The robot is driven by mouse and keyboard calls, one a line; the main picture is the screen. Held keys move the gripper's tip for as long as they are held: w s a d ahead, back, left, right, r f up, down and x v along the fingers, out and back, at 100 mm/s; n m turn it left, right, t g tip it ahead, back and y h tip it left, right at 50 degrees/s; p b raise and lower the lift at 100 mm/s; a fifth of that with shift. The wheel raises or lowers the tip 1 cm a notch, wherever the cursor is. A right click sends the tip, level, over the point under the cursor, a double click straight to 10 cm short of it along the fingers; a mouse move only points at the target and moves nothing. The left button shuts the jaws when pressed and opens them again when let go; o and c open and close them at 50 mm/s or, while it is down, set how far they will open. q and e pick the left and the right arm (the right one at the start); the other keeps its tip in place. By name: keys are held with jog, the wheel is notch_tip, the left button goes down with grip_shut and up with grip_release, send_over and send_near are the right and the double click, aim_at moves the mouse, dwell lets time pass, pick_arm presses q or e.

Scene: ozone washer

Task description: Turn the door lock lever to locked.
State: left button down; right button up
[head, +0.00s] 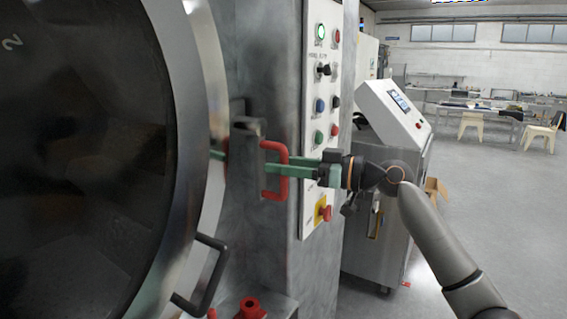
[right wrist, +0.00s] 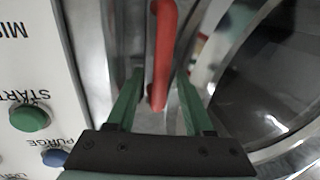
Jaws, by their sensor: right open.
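The door lock lever, a red C-shaped handle (head: 284,153), is on a grey metal latch bracket (head: 247,124) between the round door and the control panel. My right gripper (head: 240,163), with green fingers, reaches in from the right at the lever. In the right wrist view the red handle (right wrist: 161,45) lies between the two open fingers of that gripper (right wrist: 160,80), with a gap on each side. The fingers partly cover the lever in the head view. My left gripper is out of view.
The large round door (head: 85,150) fills the left, with a dark grab handle (head: 212,270) low on its rim. The control panel (head: 322,75) with several buttons is close to my right gripper. A grey console cabinet (head: 375,200) stands behind. Open floor lies at right.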

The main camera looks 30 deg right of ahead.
grip_shut()
dwell(0.3)
dwell(1.1)
